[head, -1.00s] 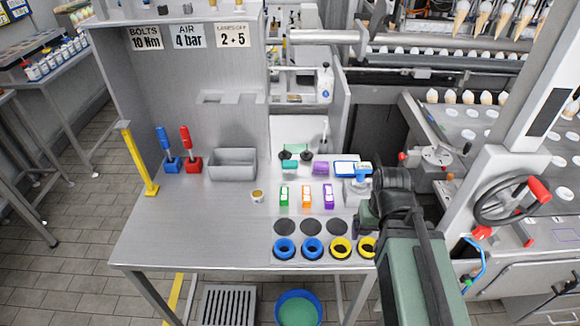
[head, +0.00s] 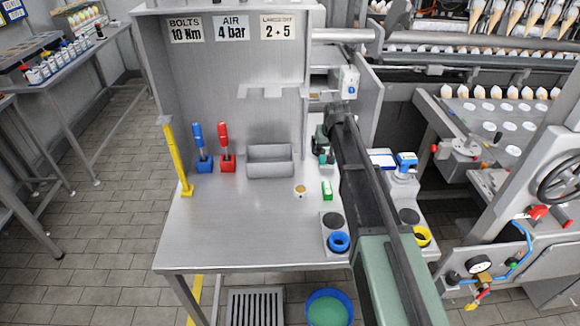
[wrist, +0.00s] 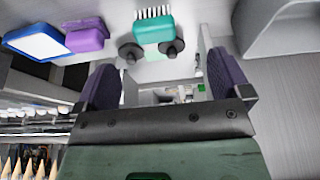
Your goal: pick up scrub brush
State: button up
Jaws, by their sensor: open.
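The scrub brush (wrist: 153,28) shows at the top of the wrist view, with a teal block and a row of white bristles along its far edge. My gripper (wrist: 165,78) is open and empty there, its two purple fingers apart. The brush lies beyond the fingertips in that view and does not sit between them. Two dark round knobs (wrist: 131,52) (wrist: 173,47) are at the near side of the brush. In the head view my arm reaches over the bench to its back and hides most of that area, so the brush is not clear there.
A purple block (wrist: 86,36) and a blue-edged white tray (wrist: 36,42) lie left of the brush. A grey bin (head: 270,167) stands left of my arm, near red (head: 226,163) and blue (head: 204,164) holders. The bench's front left (head: 225,235) is clear.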

jog(key=shift+t, duration=0.3)
jog(key=b+x, duration=0.2)
jog(key=d+b+x, duration=0.1)
jog(key=b+x, duration=0.2)
jog(key=shift+w, duration=0.1)
jog(key=shift+w+f+b, duration=0.2)
jog(key=shift+f+b, duration=0.1)
jog(key=shift+r, duration=0.1)
jog(key=b+x, duration=0.4)
jog(key=x, duration=0.1)
jog(key=shift+w+b, duration=0.1)
jog(key=shift+b, duration=0.2)
jog(key=shift+c, duration=0.2)
jog(key=c, duration=1)
jog(key=shift+r, duration=0.1)
jog(key=shift+c, duration=0.2)
